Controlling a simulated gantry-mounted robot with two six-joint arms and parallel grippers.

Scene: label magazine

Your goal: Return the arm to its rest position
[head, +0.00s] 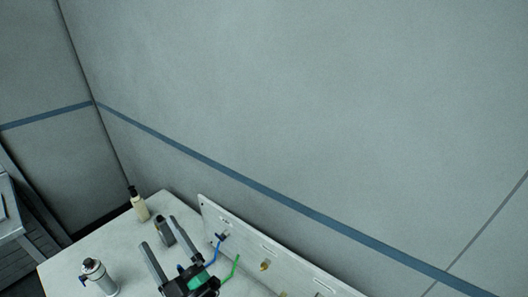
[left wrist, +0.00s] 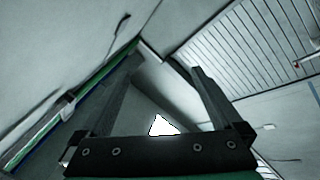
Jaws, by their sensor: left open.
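My left gripper (head: 167,248) is low in the head view, above the light table, with its two dark fingers apart and nothing between them. In the left wrist view the same gripper (left wrist: 163,68) shows both fingers spread, with wall and ceiling-like surfaces beyond. A green part and a blue part show at its base in the head view. My right gripper is not in either view.
On the table (head: 62,268) stand a grey-white canister (head: 99,277), a cream bottle with a dark cap (head: 139,204) and a dark grey object (head: 164,231). A white panel (head: 250,240) with blue and green tubes and brass fittings stands right of the gripper. A wall rises behind.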

